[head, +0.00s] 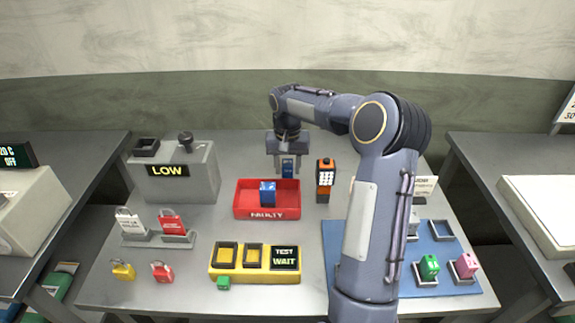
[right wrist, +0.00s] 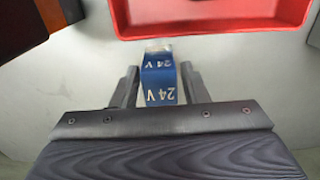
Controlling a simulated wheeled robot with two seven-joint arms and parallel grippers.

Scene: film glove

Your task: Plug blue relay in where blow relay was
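A blue relay (head: 288,172) marked 24 V is between the fingers of my right gripper (head: 288,163), behind the red tray. In the right wrist view the gripper (right wrist: 160,85) appears shut on this relay (right wrist: 158,80), its grey end pointing away from the palm. A second blue relay (head: 267,193) sits in the red tray (head: 267,213) labelled FAULTY. The grey box (head: 176,185) with a LOW display carries a dark-rimmed socket (head: 146,147), apparently empty, and a black knob (head: 185,140). My left gripper is out of view.
An orange-black meter (head: 325,180) stands right of the tray. Padlocks and tags lie at left. A blue mat (head: 432,288) holds green (head: 428,267) and pink (head: 464,265) relays.

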